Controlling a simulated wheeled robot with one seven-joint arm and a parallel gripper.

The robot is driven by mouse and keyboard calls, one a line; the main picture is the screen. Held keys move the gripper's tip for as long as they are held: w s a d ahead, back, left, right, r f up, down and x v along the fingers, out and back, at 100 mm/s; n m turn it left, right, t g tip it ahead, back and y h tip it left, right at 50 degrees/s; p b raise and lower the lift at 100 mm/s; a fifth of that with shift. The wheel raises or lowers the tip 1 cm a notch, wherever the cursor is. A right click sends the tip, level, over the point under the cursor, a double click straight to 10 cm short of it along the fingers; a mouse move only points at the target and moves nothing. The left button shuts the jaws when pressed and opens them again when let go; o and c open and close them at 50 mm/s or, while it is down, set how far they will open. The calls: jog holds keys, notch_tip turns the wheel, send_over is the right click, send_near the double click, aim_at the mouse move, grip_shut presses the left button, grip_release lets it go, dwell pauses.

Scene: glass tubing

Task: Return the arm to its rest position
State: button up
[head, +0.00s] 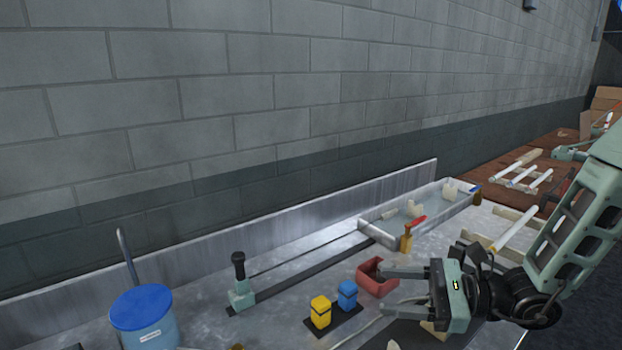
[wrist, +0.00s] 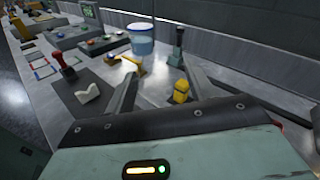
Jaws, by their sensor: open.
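My gripper (head: 405,285) is at the lower right of the head view, above the metal bench, with its fingers pointing left. In the wrist view my gripper (wrist: 168,90) has its two fingers spread wide apart, with nothing held between them. My arm reaches in from the right edge of the head view. A yellow block (head: 320,312) and a blue block (head: 347,294) stand on a dark base left of the gripper. The yellow block also shows beside the right finger in the wrist view (wrist: 181,92). A red open box (head: 374,280) sits just behind the fingers.
A blue-lidded bucket (head: 142,315) and a black-handled lever (head: 240,285) stand at the left. A pale tray (head: 375,232) with a red-handled tool (head: 410,232) lies behind. White tubes on wooden racks (head: 520,178) lie at the far right. A block wall backs the bench.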

jog(key=s+a+r+n+g+h, duration=0.1)
jog(key=s+a+n+g+h, duration=0.2)
jog(key=s+n+g, duration=0.4)
jog(key=s+a+n+g+h, duration=0.3)
jog(key=s+n, duration=0.3)
jog(key=s, duration=0.3)
jog(key=s+d+r+n+t+h, duration=0.2)
jog(key=s+d+n+t+h, duration=0.2)
jog(key=n+h, duration=0.5)
jog(key=n+t, duration=0.1)
jog(key=n, duration=0.3)
jog(key=shift+s+d+t+h, duration=0.3)
jog(key=shift+s+d+h, duration=0.05)
jog(key=shift+h, duration=0.05)
